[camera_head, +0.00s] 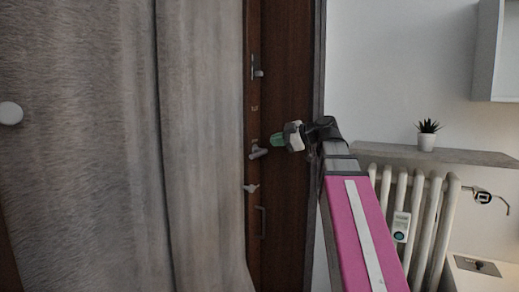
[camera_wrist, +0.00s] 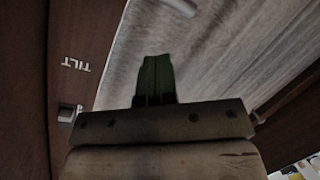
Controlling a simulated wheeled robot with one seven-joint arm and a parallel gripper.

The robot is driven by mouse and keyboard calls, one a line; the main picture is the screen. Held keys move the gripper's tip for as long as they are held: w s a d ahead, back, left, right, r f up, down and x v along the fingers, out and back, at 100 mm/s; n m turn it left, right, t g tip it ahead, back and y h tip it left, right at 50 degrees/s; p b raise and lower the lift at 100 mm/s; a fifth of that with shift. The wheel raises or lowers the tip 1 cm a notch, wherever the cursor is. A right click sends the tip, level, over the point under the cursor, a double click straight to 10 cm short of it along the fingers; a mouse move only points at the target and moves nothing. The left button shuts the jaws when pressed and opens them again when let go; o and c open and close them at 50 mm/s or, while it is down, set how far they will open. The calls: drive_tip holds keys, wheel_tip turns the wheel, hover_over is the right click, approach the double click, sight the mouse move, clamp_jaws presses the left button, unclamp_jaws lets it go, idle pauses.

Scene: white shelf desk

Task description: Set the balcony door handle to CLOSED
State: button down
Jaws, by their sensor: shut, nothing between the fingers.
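The brown balcony door (camera_head: 284,220) stands behind a grey curtain. A short metal handle (camera_head: 258,152) sits on its edge strip, seeming to point sideways toward the right; its exact angle is hard to tell. My gripper (camera_head: 276,141) has green fingertips, just right of and slightly above the handle, seemingly apart from it. In the wrist view my gripper's fingers (camera_wrist: 155,80) are together and empty. No CLOSED label is readable.
The grey curtain (camera_head: 90,150) hangs left of the handle. Upper metal hardware (camera_head: 257,68) and a lower pull (camera_head: 261,222) are on the door. At right are a radiator (camera_head: 435,215), a shelf (camera_head: 470,156) and a potted plant (camera_head: 428,134).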

wheel_tip(320, 180, up, 6)
drive_tip(key=s+d+m+h, duration=0.2)
drive_tip(key=m+h, duration=0.2)
drive_tip(key=m, duration=0.5)
drive_tip(key=d+f+x, duration=0.1)
drive_tip(key=f+x, duration=0.1)
drive_tip(key=x, duration=1)
drive_tip(key=shift+s+f+g, duration=0.2)
drive_tip(key=shift+f+g, duration=0.1)
drive_tip(key=shift+f, duration=0.05)
drive_tip(key=shift+f, duration=0.1)
drive_tip(key=shift+s+f, duration=0.1)
drive_tip(key=shift+f, duration=0.1)
